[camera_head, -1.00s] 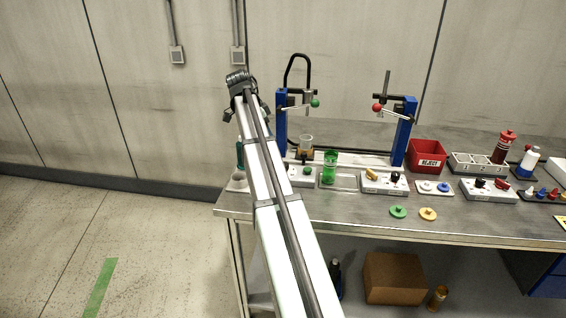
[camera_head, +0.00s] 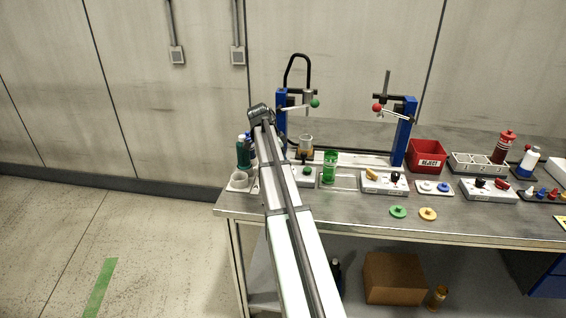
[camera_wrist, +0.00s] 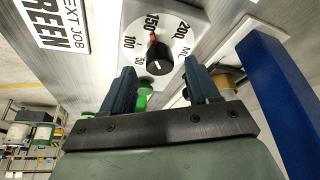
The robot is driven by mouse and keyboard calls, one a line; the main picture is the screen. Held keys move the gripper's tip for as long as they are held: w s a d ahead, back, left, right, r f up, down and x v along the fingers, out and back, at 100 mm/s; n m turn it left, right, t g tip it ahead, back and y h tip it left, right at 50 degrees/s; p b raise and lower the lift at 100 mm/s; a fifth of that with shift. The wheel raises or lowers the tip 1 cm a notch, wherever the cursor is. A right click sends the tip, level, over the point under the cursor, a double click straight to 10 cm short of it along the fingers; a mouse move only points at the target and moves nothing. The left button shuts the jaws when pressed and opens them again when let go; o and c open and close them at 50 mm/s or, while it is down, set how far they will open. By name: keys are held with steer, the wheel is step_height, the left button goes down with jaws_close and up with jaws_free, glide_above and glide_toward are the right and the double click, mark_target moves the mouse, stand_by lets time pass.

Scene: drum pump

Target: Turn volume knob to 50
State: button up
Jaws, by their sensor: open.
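The volume knob (camera_wrist: 159,58) is black with a red pointer, on a round white dial (camera_wrist: 133,58) marked 50, 100, 150 and 200 ML. The red pointer points at about 150. My gripper (camera_wrist: 160,82) is open in the wrist view, with one dark blue finger at each side. The knob shows beyond and between the fingertips, and nothing is held. In the head view my arm hides the gripper, and I cannot make out the dial there.
A blue post (camera_wrist: 282,95) stands close at the right in the wrist view. A green cup (camera_head: 329,167), a white box with a green button (camera_head: 307,171) and a teal bottle (camera_head: 243,153) are near my arm. Bare bench lies in front of the green disc (camera_head: 398,212).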

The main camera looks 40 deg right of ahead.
steer(key=shift+x, duration=0.8)
steer(key=c, duration=1)
